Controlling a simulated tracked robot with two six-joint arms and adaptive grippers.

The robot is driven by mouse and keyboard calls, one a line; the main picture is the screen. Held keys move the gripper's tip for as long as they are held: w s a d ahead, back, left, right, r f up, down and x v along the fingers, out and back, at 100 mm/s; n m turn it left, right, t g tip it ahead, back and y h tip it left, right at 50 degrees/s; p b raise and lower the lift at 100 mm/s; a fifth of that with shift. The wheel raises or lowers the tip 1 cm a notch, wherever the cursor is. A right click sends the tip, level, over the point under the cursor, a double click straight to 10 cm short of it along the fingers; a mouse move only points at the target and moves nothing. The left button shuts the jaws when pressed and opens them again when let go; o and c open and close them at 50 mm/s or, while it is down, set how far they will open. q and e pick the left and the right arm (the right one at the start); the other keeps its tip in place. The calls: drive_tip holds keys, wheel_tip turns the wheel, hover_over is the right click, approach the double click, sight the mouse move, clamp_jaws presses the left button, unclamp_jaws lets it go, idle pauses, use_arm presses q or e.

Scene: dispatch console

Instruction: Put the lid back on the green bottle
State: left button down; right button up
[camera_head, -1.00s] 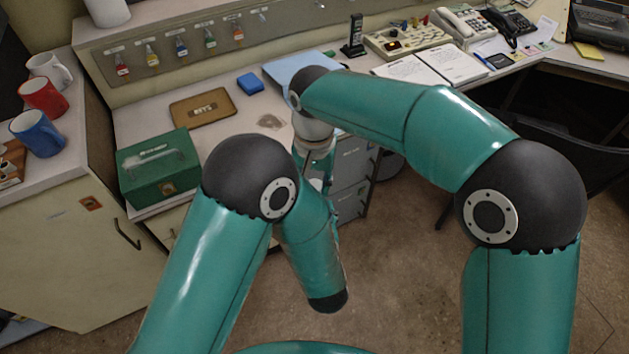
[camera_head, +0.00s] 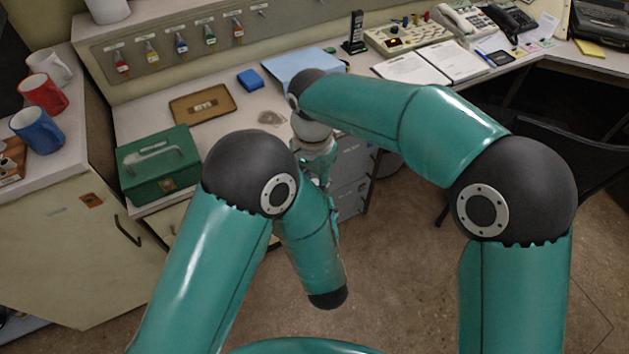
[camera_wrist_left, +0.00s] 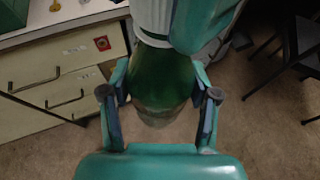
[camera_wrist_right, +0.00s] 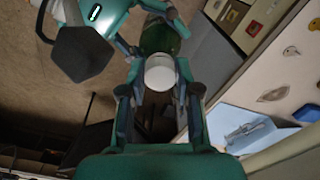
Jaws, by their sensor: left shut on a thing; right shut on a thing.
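The green bottle (camera_wrist_left: 158,82) is between the fingers of my left gripper (camera_wrist_left: 160,98), which is shut on it. In the right wrist view the bottle (camera_wrist_right: 160,37) shows just beyond the white lid (camera_wrist_right: 159,73). My right gripper (camera_wrist_right: 160,92) is shut on the lid. The lid is roughly in line with the bottle and overlaps its near end in this view. I cannot tell whether they touch. In the left wrist view my right arm hides the bottle's top. In the head view my arms hide the bottle and lid.
Mugs stand on the left cabinet (camera_head: 75,135). A dark chair (camera_head: 560,150) is at right. Open floor lies in front.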

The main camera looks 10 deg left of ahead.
drive_tip(key=m, duration=0.4)
drive_tip(key=shift+a+m, duration=0.1)
drive_tip(key=shift+m, duration=0.2)
drive_tip(key=m, duration=0.4)
drive_tip(key=shift+w, duration=0.15)
drive_tip(key=m, duration=0.4)
drive_tip(key=shift+w+m, duration=0.15)
drive_tip(key=shift+m, duration=0.15)
drive_tip(key=m, duration=0.4)
drive_tip(key=shift+w, duration=0.1)
drive_tip(key=o, duration=0.7)
